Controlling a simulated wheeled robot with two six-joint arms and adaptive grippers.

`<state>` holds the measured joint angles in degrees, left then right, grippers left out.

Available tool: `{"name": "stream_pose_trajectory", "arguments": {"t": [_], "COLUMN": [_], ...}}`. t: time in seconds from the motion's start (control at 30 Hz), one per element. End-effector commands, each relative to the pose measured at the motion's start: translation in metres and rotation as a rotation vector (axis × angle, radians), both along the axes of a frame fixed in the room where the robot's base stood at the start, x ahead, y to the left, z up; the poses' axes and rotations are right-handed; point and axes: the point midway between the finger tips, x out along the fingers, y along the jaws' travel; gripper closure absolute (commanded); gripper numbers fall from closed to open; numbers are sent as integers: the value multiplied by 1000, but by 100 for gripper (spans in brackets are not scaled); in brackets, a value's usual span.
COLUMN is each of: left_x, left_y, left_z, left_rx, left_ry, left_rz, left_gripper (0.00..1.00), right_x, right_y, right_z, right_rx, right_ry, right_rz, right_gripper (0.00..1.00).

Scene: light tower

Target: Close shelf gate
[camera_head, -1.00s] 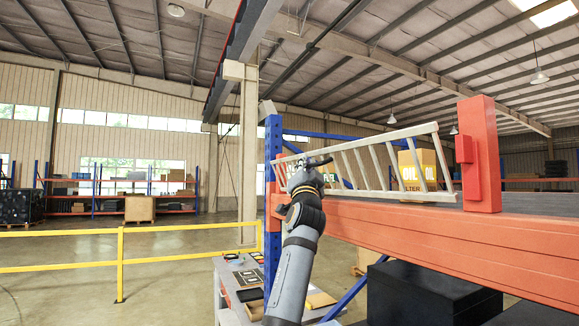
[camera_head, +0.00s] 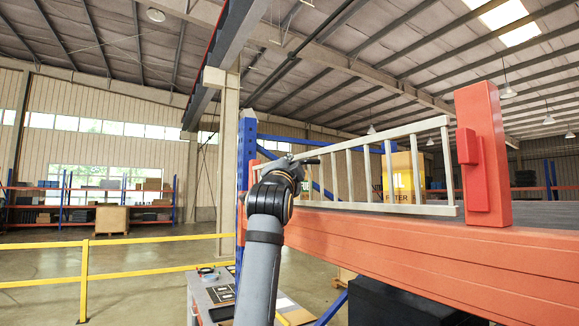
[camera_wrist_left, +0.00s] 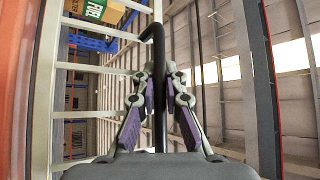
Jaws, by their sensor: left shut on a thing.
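The shelf gate (camera_head: 385,205), a pale metal frame with several bars, spans above the orange beam in the head view. Its right end is near the orange post (camera_head: 485,155); I cannot tell if they touch. My left gripper (camera_head: 300,160) is at the gate's far left part. In the left wrist view my left gripper (camera_wrist_left: 160,85) is shut on a black hooked handle (camera_wrist_left: 158,55), with the gate's bars (camera_wrist_left: 95,69) to the left of it. The handle's joint with the gate is not clear. My right gripper is not in view.
A yellow filter box (camera_head: 403,180) stands behind the gate bars. The orange beam (camera_head: 420,250) runs below the gate. A blue upright (camera_head: 245,165) stands at the left end. A grey workbench (camera_head: 210,295) and a yellow railing (camera_head: 140,268) are lower left.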

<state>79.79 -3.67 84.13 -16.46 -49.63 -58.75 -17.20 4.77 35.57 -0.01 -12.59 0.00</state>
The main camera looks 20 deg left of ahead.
Motion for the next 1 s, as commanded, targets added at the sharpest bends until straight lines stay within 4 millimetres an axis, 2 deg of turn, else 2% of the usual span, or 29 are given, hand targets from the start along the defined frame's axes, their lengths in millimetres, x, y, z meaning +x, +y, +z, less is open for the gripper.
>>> {"name": "stream_pose_trajectory", "arguments": {"t": [0.17, 0.2, 0.37, 0.77, 0.87, 1.0], "left_x": [2, 2, 2, -3, -16, -46], "left_y": [0, 0, 0, -2, -4, -9], "left_z": [-3, -3, -3, -5, -11, -25], "left_rx": [-1, -1, -1, -2, -2, -3], "left_ry": [7, 7, 6, 4, 3, 2], "left_rz": [0, 0, 0, 0, -1, -3], "left_gripper": [100, 88, 66, 66, 66, 66], "right_x": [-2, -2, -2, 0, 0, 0], "right_y": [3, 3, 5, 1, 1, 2], "right_z": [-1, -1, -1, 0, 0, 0], "right_rx": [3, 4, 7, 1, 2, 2], "right_ry": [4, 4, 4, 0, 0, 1], "right_rz": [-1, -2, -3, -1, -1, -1], "right_gripper": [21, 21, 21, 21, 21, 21]}}
